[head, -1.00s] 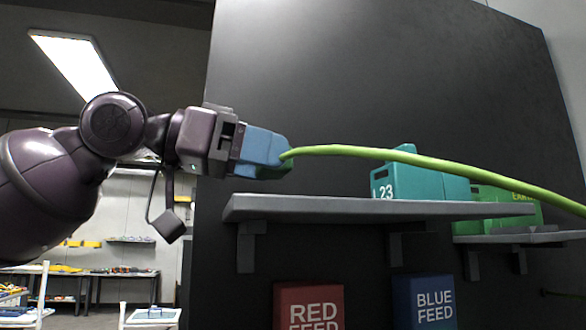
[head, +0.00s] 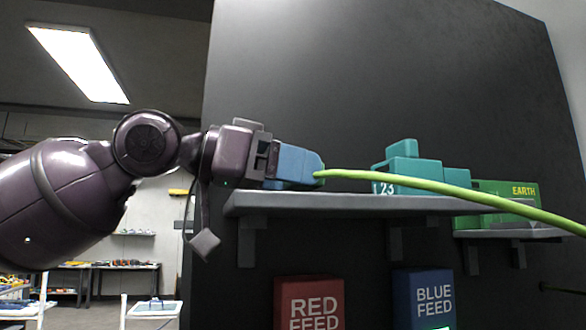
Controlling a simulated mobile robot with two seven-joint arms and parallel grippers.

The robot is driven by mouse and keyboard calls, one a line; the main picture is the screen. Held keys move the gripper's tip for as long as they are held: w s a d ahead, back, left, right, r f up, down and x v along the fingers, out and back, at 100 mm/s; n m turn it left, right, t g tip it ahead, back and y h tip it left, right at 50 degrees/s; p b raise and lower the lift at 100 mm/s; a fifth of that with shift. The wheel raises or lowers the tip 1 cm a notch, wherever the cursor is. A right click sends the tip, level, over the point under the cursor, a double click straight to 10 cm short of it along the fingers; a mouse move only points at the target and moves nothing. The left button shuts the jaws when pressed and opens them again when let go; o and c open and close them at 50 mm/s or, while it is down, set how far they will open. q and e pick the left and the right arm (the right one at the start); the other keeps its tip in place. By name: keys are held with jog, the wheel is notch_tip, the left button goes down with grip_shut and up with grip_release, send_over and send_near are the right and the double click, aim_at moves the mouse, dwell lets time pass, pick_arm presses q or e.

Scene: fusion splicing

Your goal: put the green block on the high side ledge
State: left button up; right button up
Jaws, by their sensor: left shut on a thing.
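My left gripper (head: 277,162) is shut on a light blue block-like piece (head: 297,166), just above the left end of a grey ledge (head: 335,204). I cannot tell whether the piece touches the ledge. A green cable (head: 395,182) runs from the piece's right end, across the front of the ledge, and out of view at right. A green block marked EARTH (head: 522,191) sits on a second, slightly lower ledge (head: 545,234) at right; the cable partly hides it. My right gripper is not in view.
A teal block (head: 407,172) with a partly covered number stands on the left ledge's right half. Below hang a RED FEED box (head: 309,300) and a BLUE FEED box (head: 423,298). A dark panel (head: 330,90) backs the ledges. The air above them is clear.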

pick_arm(q)
jog(key=shift+f, duration=0.3)
jog(key=o, duration=0.9)
jog(key=shift+o, duration=0.2)
jog(key=shift+r, duration=0.5)
jog(key=shift+a+r, duration=0.2)
jog(key=shift+a, duration=0.1)
jog(key=b+v, duration=0.1)
jog(key=v, duration=1)
jog(key=shift+a+b, duration=0.15)
jog(key=shift+b, duration=0.15)
jog(key=shift+s, duration=0.15)
